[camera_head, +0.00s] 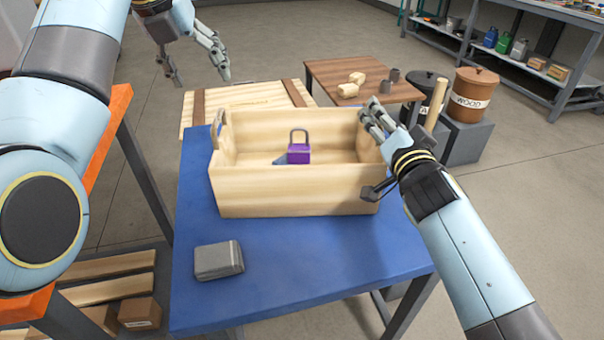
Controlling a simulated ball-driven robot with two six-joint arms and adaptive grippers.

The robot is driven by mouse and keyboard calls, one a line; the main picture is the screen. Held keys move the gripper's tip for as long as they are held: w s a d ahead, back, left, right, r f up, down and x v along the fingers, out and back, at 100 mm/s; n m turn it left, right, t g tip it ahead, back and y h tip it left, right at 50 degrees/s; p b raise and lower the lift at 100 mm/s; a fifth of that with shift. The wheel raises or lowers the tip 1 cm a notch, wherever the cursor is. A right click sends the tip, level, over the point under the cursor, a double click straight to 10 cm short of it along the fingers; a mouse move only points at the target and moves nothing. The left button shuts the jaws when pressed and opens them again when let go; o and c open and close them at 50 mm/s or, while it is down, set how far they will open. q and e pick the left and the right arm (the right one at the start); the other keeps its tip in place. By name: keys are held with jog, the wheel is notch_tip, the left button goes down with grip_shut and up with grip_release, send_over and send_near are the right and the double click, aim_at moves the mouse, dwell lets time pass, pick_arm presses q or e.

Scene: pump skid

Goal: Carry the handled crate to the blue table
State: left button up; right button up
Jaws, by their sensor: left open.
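The handled crate (290,190) is a pale wooden open box. It stands upright on the blue table (300,265), towards its far side. A grey looped handle shows at its left end; the right end is partly hidden by my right gripper. A purple padlock (299,154) with a grey shackle is inside the crate. My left gripper (198,78) is open and empty, above and beyond the crate's far left corner. My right gripper (374,152) is at the crate's right end with its fingers spread apart; whether they touch the crate I cannot tell.
A grey block (219,260) lies on the blue table's front left. Behind are a wooden pallet-like box (235,100) and a brown table (345,72) with small blocks. A lidded WOOD bin (472,95) stands right. An orange-edged rack is at left.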

jog(key=shift+s+d, duration=0.15)
jog(key=shift+s, duration=1.4)
